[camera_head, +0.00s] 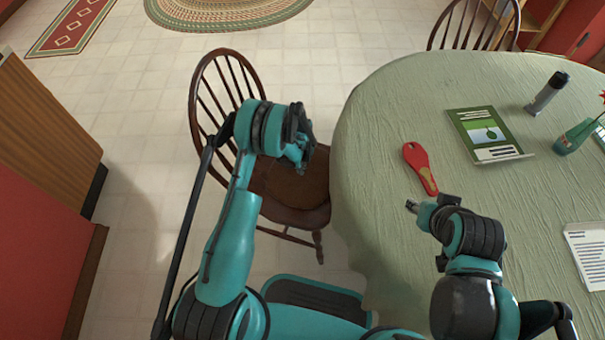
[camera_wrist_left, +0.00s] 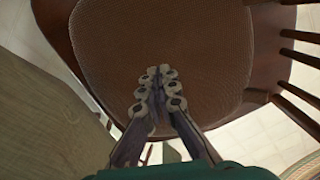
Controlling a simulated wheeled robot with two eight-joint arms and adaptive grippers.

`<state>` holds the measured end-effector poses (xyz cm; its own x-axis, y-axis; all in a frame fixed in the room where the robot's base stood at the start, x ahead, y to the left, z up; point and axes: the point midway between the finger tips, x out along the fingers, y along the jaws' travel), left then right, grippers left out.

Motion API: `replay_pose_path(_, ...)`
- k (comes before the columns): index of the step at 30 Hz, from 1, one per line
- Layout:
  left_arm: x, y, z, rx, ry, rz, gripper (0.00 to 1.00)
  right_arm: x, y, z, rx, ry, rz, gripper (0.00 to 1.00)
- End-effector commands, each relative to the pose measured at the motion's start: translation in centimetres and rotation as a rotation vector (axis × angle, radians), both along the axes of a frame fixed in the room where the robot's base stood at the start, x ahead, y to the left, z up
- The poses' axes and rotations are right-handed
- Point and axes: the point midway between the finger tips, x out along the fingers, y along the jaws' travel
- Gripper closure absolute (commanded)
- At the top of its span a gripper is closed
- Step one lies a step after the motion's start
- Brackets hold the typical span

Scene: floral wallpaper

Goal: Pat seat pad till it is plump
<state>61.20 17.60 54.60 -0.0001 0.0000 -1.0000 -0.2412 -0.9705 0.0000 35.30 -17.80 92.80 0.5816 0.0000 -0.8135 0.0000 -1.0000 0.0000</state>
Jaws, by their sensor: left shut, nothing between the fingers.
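A brown seat pad (camera_head: 288,182) lies on the seat of a dark wooden chair (camera_head: 222,62) to the left of the table. In the left wrist view the pad (camera_wrist_left: 200,40) fills the middle, with a woven surface. My left gripper (camera_head: 303,168) is above the pad, and its fingers (camera_wrist_left: 157,78) are shut with nothing between them. I cannot tell whether the fingertips touch the pad. The arm and gripper hide part of the pad in the head view. My right gripper (camera_head: 411,206) is over the table edge; its finger opening is too small to judge.
A table with a green cloth (camera_head: 385,110) stands on the right, close to the chair. On it lie a red spoon rest (camera_head: 420,166), a green book (camera_head: 490,133), a bottle (camera_head: 546,93), a vase (camera_head: 575,137) and a paper (camera_head: 590,253). Tiled floor is open behind the chair.

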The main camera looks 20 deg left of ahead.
Motion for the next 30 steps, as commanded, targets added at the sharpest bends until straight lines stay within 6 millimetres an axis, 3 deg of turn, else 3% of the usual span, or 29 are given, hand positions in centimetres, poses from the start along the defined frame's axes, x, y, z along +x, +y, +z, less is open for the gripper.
replay_pose_path(13,0.0,0.0,-0.1,0.000,0.000,0.000,1.00,0.0,0.0,0.0,0.000,0.000,0.000,0.61)
replay_pose_path(30,0.0,0.0,-2.9,0.000,0.000,0.000,1.00,0.0,0.0,0.0,0.000,0.000,0.000,0.61)
